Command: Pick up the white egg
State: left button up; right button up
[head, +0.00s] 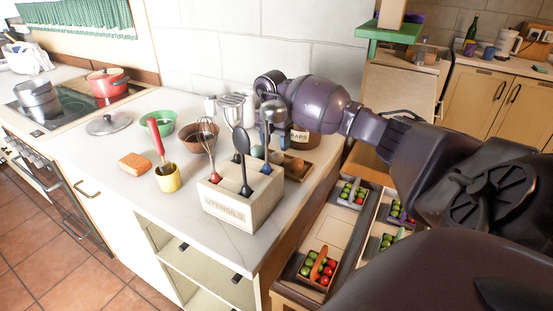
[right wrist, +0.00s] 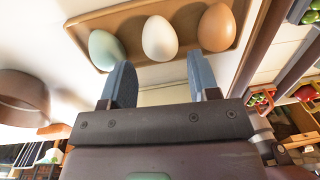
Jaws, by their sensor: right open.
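The white egg (right wrist: 159,38) lies in a wooden tray (right wrist: 135,15), in the middle of a row of three in the right wrist view. A pale blue-green egg (right wrist: 104,48) is on its left and a brown egg (right wrist: 216,27) on its right. My right gripper (right wrist: 157,64) is open and empty, its fingers pointing toward the white egg, which shows in line with the gap between them. In the head view my right gripper (head: 274,138) is above the tray, behind the utensil box, which partly hides the eggs. My left gripper is not in view.
The utensil box (head: 238,206) with a whisk, ladle and spatula stands close in front of the tray. A brown bowl (head: 196,138) and yellow cup (head: 168,179) stand left.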

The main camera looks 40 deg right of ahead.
aim_at(276, 154)
notch_tip(276, 154, down, 5)
jog(key=shift+s+r, duration=0.15)
jog(key=c, duration=0.4)
jog(key=shift+r, duration=0.1)
